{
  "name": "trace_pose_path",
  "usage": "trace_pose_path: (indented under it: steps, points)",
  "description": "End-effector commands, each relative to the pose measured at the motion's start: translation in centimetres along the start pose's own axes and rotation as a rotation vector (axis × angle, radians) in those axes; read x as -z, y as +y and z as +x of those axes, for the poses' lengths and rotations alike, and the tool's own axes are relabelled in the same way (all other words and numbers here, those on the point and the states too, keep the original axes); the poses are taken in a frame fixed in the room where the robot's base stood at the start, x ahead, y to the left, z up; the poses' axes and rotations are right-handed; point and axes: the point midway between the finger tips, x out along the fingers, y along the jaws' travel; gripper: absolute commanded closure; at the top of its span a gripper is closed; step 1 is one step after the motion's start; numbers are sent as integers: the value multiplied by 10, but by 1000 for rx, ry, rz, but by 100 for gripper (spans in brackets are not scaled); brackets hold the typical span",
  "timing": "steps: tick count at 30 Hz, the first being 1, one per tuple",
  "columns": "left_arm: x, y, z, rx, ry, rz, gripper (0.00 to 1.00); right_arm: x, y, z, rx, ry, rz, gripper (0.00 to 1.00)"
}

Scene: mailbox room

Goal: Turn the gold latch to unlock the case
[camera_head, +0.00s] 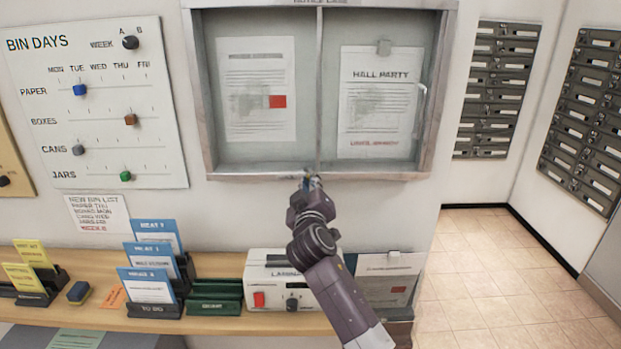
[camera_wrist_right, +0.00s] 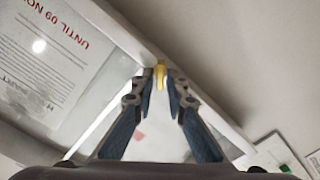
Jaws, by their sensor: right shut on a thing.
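The notice case (camera_head: 205,100) is a grey-framed wall case with glass doors and papers inside. Its lower frame also shows in the right wrist view (camera_wrist_right: 120,35). The gold latch (camera_wrist_right: 160,74) sits at that frame edge, between my right gripper's fingertips. My right gripper (camera_head: 312,183) is at the middle of the case's bottom edge in the head view, where it hides the latch. In the wrist view the right gripper (camera_wrist_right: 160,82) is shut on the gold latch. My left gripper is not in view.
A wooden shelf (camera_head: 225,265) runs below the case, holding a white laminator (camera_head: 265,280), card holders (camera_head: 152,290) and green trays (camera_head: 214,298). A bin-days board (camera_head: 95,100) hangs at left. Grey mailboxes (camera_head: 492,90) line the right walls, above open tiled floor (camera_head: 485,275).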

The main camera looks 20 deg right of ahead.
Motion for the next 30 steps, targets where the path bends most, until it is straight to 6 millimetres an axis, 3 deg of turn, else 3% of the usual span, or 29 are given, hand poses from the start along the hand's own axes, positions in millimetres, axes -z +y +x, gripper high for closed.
trace_pose_path:
  steps: [18,30]
  points:
    - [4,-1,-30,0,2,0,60,0,-4,0,1,1,-578,100]
    - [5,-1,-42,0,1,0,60,-2,-6,0,0,1,-825,100]
